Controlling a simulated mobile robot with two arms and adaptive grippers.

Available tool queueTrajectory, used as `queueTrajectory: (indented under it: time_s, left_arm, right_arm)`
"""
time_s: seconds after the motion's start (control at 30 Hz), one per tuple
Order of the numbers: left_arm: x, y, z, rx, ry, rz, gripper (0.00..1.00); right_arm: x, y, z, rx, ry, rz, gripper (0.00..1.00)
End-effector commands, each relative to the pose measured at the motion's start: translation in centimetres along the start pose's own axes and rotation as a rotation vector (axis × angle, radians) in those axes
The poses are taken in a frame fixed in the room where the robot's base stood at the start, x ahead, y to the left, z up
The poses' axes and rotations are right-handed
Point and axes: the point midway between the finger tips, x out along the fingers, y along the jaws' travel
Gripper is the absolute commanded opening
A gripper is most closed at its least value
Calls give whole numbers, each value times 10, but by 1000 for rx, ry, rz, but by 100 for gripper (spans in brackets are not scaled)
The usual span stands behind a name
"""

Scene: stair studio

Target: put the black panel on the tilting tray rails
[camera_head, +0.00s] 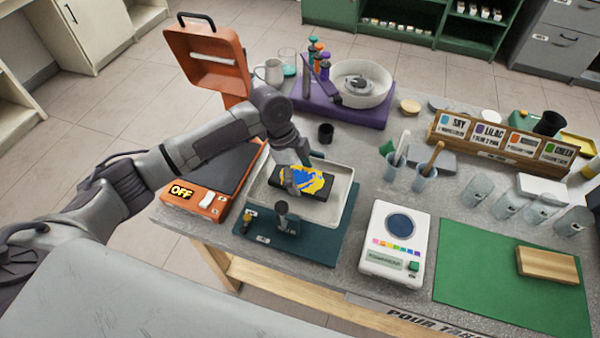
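The black panel (322,184) carries a blue and yellow paint pattern on its top. It is over the pale tilting tray (343,212), inside the tray's rim as I see it. The rails are hard to make out beneath it, so I cannot tell whether the panel rests on them. My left gripper (297,186) reaches down from the left to the panel's left part and overlaps it. Its fingertips are too small and partly hidden to show whether they grip the panel. My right gripper is not in view.
The tray stands on a teal mat (322,247). An orange heat press (205,205) marked OFF, lid raised, stands left. A white scale (393,262) stands right, beside a green mat (468,290). A purple-based spinner (345,108), a dark cup (326,133) and glasses stand around.

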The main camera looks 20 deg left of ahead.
Motion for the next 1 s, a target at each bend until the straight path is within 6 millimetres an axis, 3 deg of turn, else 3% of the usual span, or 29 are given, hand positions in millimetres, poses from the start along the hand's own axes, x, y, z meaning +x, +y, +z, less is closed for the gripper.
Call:
queueTrajectory:
  time_s: [0.07,0.37,0.53,1.0]
  left_arm:
    - [0,0,0,0,0,0,99]
    - [0,0,0,0,0,0,99]
    - [-10,0,-1,0,0,-1,99]
    - [-102,-1,0,-1,0,-2,99]
  right_arm:
    - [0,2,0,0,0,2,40]
    - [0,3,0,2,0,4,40]
    - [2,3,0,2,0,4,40]
    - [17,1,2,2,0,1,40]
